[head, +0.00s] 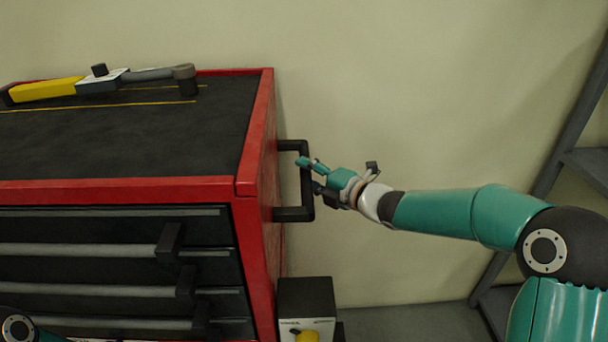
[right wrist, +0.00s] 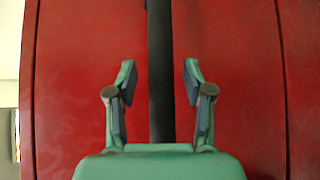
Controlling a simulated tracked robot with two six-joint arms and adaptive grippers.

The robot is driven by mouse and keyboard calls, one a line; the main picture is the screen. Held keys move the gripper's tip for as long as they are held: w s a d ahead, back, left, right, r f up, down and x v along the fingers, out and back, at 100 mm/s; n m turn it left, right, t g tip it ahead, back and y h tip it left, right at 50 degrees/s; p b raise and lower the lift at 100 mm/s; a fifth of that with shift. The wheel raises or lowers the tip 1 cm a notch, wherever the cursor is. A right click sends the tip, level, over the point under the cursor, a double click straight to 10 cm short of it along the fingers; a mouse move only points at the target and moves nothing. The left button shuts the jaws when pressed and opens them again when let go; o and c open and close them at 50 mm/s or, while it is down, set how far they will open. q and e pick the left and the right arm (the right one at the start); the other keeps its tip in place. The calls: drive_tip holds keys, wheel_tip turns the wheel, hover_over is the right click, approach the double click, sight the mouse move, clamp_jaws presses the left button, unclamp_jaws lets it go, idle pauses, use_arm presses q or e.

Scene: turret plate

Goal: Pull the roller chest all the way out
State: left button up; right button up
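The roller chest (head: 257,215) is red with a black top and black drawers, and stands at the left of the head view. A black side handle (head: 308,185) sticks out from its right side. My right gripper (head: 308,170) is at this handle. In the right wrist view the gripper (right wrist: 155,82) is open, with the black handle bar (right wrist: 160,60) upright between its fingers and the red side panel (right wrist: 235,60) behind. Neither finger visibly touches the bar. My left gripper is not in view; only a bit of my left arm shows at the bottom left.
A torque-wrench-like tool (head: 95,82) with a yellow grip lies on the chest top. A small black and white box (head: 307,305) with a yellow part stands beside the chest's lower right. A grey shelf frame (head: 570,120) stands at the right. A plain wall is behind.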

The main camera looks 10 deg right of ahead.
drive_tip(key=shift+a, duration=0.15)
drive_tip(key=v, duration=1.2)
idle(0.3)
